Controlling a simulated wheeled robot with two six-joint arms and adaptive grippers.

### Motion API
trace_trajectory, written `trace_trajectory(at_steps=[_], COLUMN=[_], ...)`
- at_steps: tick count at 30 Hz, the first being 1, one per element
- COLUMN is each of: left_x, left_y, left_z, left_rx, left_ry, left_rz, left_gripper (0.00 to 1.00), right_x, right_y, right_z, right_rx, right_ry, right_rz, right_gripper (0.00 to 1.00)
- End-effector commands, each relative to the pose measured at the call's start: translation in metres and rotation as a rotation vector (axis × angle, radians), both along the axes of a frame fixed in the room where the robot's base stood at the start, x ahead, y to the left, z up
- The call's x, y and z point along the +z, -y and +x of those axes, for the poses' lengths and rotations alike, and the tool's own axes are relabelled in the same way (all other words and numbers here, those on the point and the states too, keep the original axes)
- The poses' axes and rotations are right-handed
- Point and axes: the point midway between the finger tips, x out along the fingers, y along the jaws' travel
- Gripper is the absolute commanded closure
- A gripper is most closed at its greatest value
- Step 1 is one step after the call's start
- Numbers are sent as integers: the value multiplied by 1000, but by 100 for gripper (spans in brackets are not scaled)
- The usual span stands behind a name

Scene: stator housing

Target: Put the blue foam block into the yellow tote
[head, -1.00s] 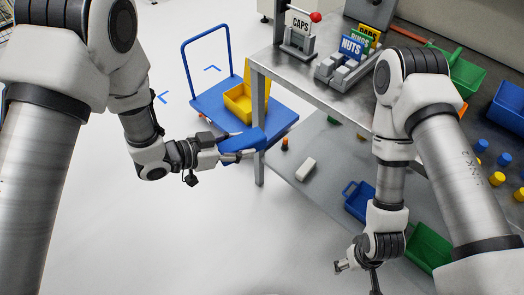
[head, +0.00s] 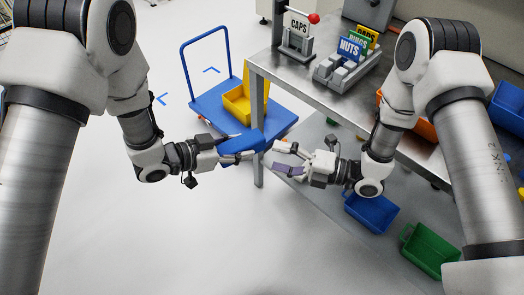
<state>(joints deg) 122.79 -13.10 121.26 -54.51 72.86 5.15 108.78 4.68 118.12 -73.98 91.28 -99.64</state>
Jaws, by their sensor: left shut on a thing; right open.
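The blue foam block (head: 236,143) is in my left gripper (head: 243,147), which is shut on it and holds it in the air left of the table leg. The fingers partly cover the block. My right gripper (head: 280,157) is open and empty, a short way right of the block, its fingers pointing left towards it. The yellow tote (head: 236,107) stands on a blue platform cart behind the block. The block overlaps the cart's front part in the picture, apart from the tote.
The blue cart (head: 212,103) has an upright handle at its left. The metal table (head: 300,80) with a lower shelf fills the right, its leg between my grippers in the picture. Blue and green bins (head: 430,250) sit low right. The floor at left is clear.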

Motion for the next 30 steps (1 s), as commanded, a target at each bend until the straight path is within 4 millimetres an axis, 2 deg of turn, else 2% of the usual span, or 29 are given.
trace_trajectory(at_steps=[12, 18, 25, 26, 30], left_x=[0, 0, 0, 0, 0], left_y=[0, 0, 0, 0, 0], left_z=[0, 0, 0, 0, 0], left_rx=[0, 0, 0, 0, 0], left_ry=[0, 0, 0, 0, 0], left_rz=[0, 0, 0, 0, 0], left_gripper=[78, 78, 78, 78, 78], right_x=[-1, -1, -1, -1, -1], right_y=[-84, -101, -102, -102, -102], right_z=[29, 37, 37, 37, 37], right_rx=[4, 0, -1, -1, -1], right_ry=[-1, -4, -4, -4, -5], right_rz=[-3, -1, 0, 0, -1], right_gripper=[24, 24, 24, 31, 81])
